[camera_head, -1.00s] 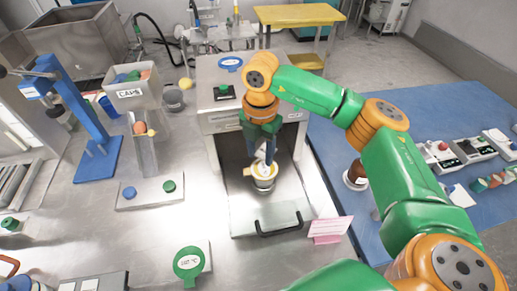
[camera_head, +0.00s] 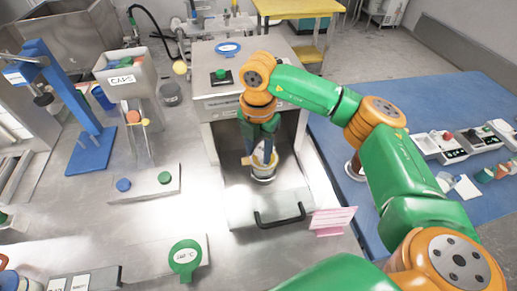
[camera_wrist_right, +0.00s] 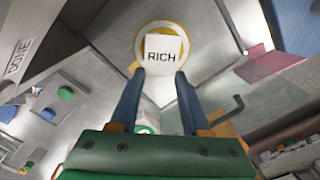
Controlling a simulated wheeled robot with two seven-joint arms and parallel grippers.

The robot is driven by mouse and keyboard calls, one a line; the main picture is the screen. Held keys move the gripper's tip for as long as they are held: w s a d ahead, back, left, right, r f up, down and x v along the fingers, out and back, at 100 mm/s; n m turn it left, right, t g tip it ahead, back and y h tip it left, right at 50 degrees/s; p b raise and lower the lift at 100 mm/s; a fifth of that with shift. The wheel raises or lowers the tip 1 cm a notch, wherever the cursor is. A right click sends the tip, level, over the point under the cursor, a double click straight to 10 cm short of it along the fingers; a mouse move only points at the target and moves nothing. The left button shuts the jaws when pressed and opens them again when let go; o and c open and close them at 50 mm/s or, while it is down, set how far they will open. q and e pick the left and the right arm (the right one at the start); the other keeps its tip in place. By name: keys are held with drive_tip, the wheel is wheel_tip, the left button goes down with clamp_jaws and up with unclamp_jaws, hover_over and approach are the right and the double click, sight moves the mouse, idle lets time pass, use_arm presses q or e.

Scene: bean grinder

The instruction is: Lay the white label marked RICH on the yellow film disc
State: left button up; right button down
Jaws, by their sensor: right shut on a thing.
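The white label marked RICH (camera_wrist_right: 161,56) is between the fingertips of my right gripper (camera_wrist_right: 161,80) in the right wrist view. The right gripper is shut on it. The yellow film disc (camera_wrist_right: 139,45) shows as a ring around the label, which covers its middle; I cannot tell whether they touch. In the head view my right gripper (camera_head: 262,155) points down over the cup (camera_head: 263,174) that bears the disc, inside the open machine bay. The fingers hide part of the label there. My left gripper is not in view.
The grey machine (camera_head: 240,75) has side walls around the bay and a dark handle (camera_head: 280,216) in front. A pink card (camera_head: 332,219) stands at the right. A CAPS bin (camera_head: 128,76) and a blue press (camera_head: 92,150) stand at the left.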

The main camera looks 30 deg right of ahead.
drive_tip(key=shift+f, duration=0.1)
idle(0.3)
drive_tip(key=shift+f+b, duration=0.3)
drive_tip(key=shift+b, duration=0.05)
drive_tip(key=shift+f, duration=0.3)
drive_tip(key=shift+b, duration=0.3)
drive_tip(key=shift+f, duration=0.35)
drive_tip(key=shift+f+b, duration=0.1)
drive_tip(key=shift+b, duration=0.25)
drive_tip(key=shift+s+f, duration=0.1)
drive_tip(key=shift+f, duration=0.15)
drive_tip(key=shift+b, duration=0.3)
idle(0.3)
